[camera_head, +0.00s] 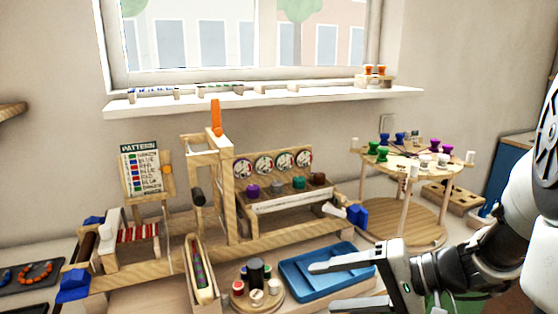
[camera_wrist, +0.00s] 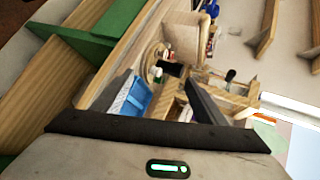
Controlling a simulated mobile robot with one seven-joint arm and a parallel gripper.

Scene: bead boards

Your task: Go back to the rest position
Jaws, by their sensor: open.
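My gripper (camera_head: 322,285) is at the lower right of the head view, in front of the blue tray (camera_head: 298,278) and partly over it in the picture. Its jaws are apart with nothing between them. In the wrist view my gripper (camera_wrist: 158,88) shows two dark fingers spread wide, with the blue tray (camera_wrist: 138,100) beyond the left one. My arm comes in from the right edge.
A wooden bead loom (camera_head: 210,240) with an orange lever stands left of my gripper. A round turntable (camera_head: 240,298) with small spools is near the front. A two-level round stand (camera_head: 400,225) with coloured spools is behind right. A pattern board (camera_head: 143,170) stands left.

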